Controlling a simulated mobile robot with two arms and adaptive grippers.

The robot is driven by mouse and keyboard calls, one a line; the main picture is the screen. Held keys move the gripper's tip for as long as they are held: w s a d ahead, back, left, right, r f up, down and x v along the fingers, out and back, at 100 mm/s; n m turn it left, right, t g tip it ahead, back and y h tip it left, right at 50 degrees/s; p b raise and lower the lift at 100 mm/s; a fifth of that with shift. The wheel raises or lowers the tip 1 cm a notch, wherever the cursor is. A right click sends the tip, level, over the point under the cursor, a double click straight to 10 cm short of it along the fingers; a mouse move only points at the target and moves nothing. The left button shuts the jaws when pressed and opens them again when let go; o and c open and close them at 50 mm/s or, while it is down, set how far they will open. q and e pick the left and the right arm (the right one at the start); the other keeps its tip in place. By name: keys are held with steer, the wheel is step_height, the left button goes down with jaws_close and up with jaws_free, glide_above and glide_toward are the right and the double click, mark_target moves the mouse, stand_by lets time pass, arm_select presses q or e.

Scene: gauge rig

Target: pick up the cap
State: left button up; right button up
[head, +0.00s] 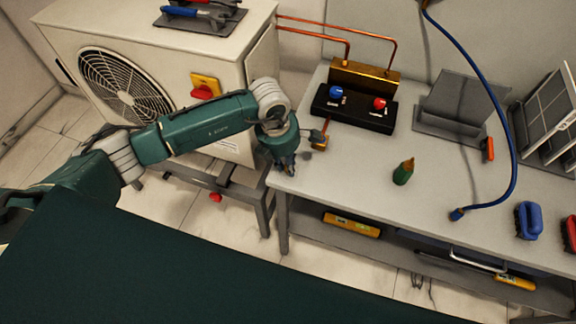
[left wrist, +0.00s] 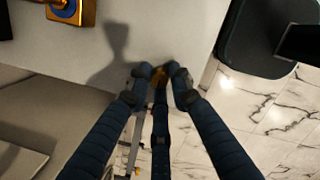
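My left gripper (head: 286,168) is over the left edge of the workbench, pointing down. In the left wrist view its fingers (left wrist: 160,82) come together around a small brass-coloured piece, which looks like the cap (left wrist: 160,73). The fingertips touch or nearly touch its sides and hide much of it. A finger shadow lies on the bench apart from the fingertips, so the gripper appears raised above the top. In the head view the cap is hidden by the gripper. My right gripper is not in view.
On the workbench (head: 350,190) stand a black manifold with blue and red knobs (head: 354,108), a brass fitting (head: 319,140), a green bottle-like item (head: 403,172), and a blue hose (head: 512,160). An outdoor fan unit (head: 215,60) stands left. The bench's front middle is clear.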

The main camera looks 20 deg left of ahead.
arm_select(q)
jaws_close()
steer(key=shift+r, duration=0.1)
